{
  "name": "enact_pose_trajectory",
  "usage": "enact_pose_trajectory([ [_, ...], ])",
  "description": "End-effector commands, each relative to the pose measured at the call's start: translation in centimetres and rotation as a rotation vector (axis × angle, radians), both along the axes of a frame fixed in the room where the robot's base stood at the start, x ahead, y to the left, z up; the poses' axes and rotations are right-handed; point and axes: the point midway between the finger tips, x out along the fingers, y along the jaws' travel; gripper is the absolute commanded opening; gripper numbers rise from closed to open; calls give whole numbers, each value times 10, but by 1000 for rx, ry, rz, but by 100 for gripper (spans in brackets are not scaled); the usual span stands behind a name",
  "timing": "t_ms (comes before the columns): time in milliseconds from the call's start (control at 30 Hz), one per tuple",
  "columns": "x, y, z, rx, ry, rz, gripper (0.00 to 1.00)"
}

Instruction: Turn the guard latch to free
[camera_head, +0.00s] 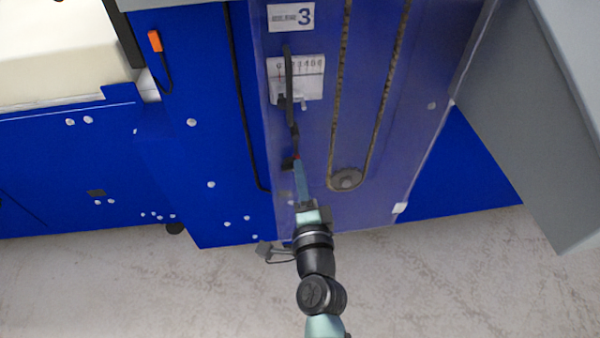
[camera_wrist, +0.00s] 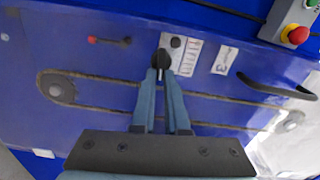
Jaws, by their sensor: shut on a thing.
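My gripper (camera_wrist: 162,73) is shut on a dark knob-like end (camera_wrist: 162,56) just left of the scale plate in the wrist view. In the head view my gripper (camera_head: 298,163) reaches up to the blue machine front from below, and its tips overlap dark parts there. A small dark lever with a red end (camera_wrist: 93,40) lies on the panel left of my fingers in the wrist view, apart from them. A long black bar (camera_head: 289,75) stands over the scale plate in the head view. No part is labelled as the guard latch. My fingers hide the held part's lower side.
A scale plate (camera_head: 313,78) and a "3" label (camera_head: 291,17) are on the panel. A clear guard covers a chain loop (camera_wrist: 105,82). A dark curved handle (camera_wrist: 280,90) and a red button (camera_wrist: 298,35) are at right. A grey box (camera_head: 570,120) juts out right.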

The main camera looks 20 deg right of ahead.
Motion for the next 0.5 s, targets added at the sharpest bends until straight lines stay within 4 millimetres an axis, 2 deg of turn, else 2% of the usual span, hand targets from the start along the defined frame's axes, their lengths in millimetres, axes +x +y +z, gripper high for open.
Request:
enact_pose_trajectory([
  [500, 0, 0, -2, 112, -31, 0, 0],
])
